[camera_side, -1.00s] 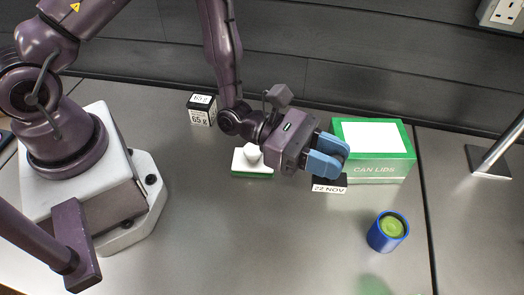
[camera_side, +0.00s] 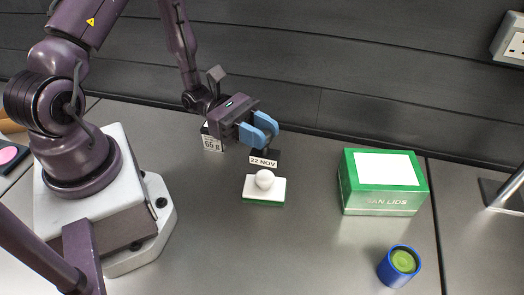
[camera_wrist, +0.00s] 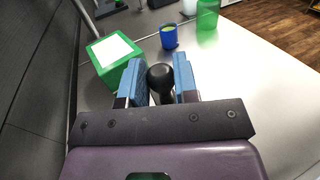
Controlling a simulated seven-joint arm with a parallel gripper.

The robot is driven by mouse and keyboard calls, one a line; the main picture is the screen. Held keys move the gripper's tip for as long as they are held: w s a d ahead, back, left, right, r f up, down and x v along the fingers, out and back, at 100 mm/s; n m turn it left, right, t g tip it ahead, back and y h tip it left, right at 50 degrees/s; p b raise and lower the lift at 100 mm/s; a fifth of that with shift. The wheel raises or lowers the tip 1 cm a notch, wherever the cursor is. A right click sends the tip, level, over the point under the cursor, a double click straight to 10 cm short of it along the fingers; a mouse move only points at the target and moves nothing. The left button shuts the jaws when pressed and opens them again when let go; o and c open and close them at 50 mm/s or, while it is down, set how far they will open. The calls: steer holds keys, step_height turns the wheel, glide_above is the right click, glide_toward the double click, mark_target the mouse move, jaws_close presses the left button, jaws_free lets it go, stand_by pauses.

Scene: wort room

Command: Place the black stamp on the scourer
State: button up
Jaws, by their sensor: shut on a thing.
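My gripper (camera_side: 262,130) is shut on the black stamp (camera_side: 270,153), whose front label reads 22 NOV. In the wrist view the stamp's round black knob (camera_wrist: 160,77) sits between the blue jaws. The scourer (camera_side: 262,197), a flat block with a white top and green base, lies on the grey worktop with a white round knob-like thing on its top. The stamp appears above and just behind the scourer, apart from it. The scourer is not visible in the wrist view.
A green CAN LIDS box (camera_side: 385,183) stands to the right, with a blue cup (camera_side: 399,267) holding something green in front of it. A box marked 65 g (camera_side: 212,142) is behind and left of my gripper. The worktop in front of the scourer is clear.

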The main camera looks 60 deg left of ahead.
steer(key=shift+f, duration=2)
steer(key=shift+f, duration=0.15)
steer(key=o, duration=0.9)
